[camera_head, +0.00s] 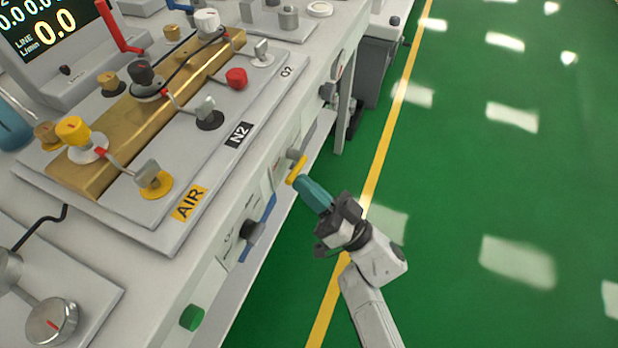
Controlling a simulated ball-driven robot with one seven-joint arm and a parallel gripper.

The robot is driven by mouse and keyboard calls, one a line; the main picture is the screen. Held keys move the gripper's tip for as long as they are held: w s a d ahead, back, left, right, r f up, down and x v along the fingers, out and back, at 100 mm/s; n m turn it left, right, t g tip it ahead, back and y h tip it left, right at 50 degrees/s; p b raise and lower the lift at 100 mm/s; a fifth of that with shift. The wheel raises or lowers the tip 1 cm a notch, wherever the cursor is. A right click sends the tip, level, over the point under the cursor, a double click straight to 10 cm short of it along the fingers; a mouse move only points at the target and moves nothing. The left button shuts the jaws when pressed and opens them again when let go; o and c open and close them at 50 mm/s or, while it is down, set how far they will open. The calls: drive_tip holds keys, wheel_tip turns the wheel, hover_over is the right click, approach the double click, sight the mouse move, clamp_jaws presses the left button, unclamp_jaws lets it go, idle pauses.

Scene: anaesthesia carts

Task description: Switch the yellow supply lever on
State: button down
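A yellow lever (297,169) is on the front panel of the cart, below the top edge. It slants, with a hub behind it against the panel. My gripper (306,184), with teal fingers, reaches up from the lower right. Its fingertips are at the lower right side of the yellow lever, touching it or very close. I cannot tell whether the fingers are open or shut, as they overlap from this angle.
A blue lever (268,207) with a dark hub and a green knob (192,317) are on the same front, lower left. Open green floor (480,190) lies to the right.

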wheel_tip(320, 180, up, 5)
drive_tip(key=w+m+t+h+p, duration=0.2)
drive_tip(key=m+h+p, duration=0.7)
drive_tip(key=m+p, duration=0.7)
drive_tip(key=t+p, duration=0.1)
drive_tip(key=p, duration=0.4)
drive_tip(key=shift+w+d+r+p, duration=0.2)
drive_tip(key=shift+w+d+p, duration=0.05)
drive_tip(key=shift+d+p, duration=0.15)
drive_tip(key=shift+s, duration=0.1)
